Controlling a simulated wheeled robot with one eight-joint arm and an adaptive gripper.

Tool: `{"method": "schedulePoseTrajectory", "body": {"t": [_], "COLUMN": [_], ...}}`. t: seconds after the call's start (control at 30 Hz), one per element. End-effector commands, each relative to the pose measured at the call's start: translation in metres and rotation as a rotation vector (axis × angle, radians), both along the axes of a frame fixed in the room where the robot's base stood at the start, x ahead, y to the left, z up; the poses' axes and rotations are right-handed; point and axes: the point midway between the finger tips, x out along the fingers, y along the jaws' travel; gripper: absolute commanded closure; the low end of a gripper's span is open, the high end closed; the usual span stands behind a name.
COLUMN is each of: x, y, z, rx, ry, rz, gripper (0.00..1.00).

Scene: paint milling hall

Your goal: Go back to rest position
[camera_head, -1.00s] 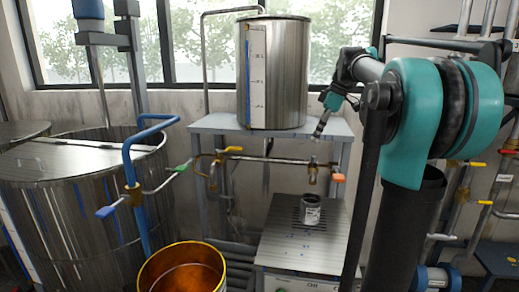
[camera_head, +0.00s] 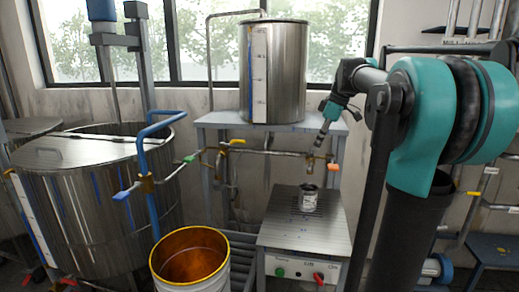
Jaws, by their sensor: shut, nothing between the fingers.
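My gripper (camera_head: 317,148) is at the end of my teal and black arm (camera_head: 343,97), right of the middle of the picture. It points down and slightly left, with its tip in front of the pipe by the tap. The fingers look closed together and hold nothing. A small metal can (camera_head: 309,198) stands upright on the grey platform below, apart from the gripper.
The grey platform (camera_head: 290,235) has a front panel with buttons. A yellow-rimmed bucket (camera_head: 190,229) stands left of it. A steel tank (camera_head: 274,75) sits on a stand behind. A blue pipe (camera_head: 150,190) rises before a large vat (camera_head: 85,205) at left.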

Motion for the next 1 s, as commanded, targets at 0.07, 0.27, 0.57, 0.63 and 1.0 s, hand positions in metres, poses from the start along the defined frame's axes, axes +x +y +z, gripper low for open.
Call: {"method": "schedulePoseTrajectory", "body": {"t": [0.07,0.27,0.57,0.63,1.0], "x": [-0.004,-0.019,-0.077,-0.101,-0.221], "y": [0.001,0.004,0.01,0.011,0.008], "z": [-0.013,-0.053,-0.161,-0.197,-0.324], "rx": [-0.007,-0.028,-0.057,-0.057,0.003], "ry": [0.005,0.019,0.027,0.021,-0.032], "rz": [-0.036,-0.171,-0.524,-0.642,-1.121], "gripper": [1.0,1.0,1.0,1.0,1.0]}}
